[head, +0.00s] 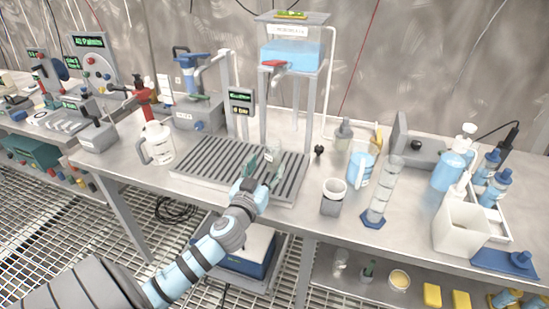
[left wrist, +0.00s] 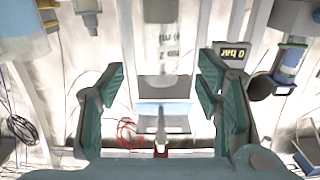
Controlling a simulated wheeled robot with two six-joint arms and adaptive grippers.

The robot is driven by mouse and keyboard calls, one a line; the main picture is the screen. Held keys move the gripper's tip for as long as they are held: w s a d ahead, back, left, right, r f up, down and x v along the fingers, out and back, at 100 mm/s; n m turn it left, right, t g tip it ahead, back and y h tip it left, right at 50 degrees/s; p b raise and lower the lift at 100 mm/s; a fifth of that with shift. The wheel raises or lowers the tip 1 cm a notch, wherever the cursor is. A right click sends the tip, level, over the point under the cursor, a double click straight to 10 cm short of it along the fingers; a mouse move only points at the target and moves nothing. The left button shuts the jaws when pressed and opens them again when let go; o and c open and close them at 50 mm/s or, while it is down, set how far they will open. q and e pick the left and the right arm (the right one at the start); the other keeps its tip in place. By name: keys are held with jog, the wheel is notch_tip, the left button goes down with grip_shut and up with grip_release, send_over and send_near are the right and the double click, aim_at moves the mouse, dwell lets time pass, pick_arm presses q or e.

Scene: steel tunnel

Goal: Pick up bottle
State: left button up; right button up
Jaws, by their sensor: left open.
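A clear bottle-like vessel (left wrist: 162,55) with dark print shows upside down in the left wrist view, between and beyond the fingers. In the head view a small translucent shape (head: 274,154) shows at the fingertips, above the grooved tray (head: 205,168); the fingers partly hide it. My left gripper (head: 264,170) is open, with its fingers over the tray. Its teal pads also show in the left wrist view (left wrist: 164,88), one on each side of the vessel, with gaps between. My right gripper is not in view.
A 0 bar display (head: 241,100) and a frame with a blue tank (head: 290,56) stand behind the tray. A white jug (head: 158,142) is left. A dark-rimmed cup (head: 333,196), a tall cylinder (head: 380,192), a blue pump bottle (head: 452,165) and a white box (head: 460,230) stand right.

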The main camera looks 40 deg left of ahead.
aim_at(272, 158)
pick_arm(q)
jog(key=x, duration=0.5)
jog(key=shift+w+a+f, duration=0.15)
jog(key=shift+w+f, duration=0.05)
jog(key=shift+f, duration=0.05)
jog(key=c, duration=1.4)
notch_tip(272, 158, up, 10)
jog(key=p, duration=0.4)
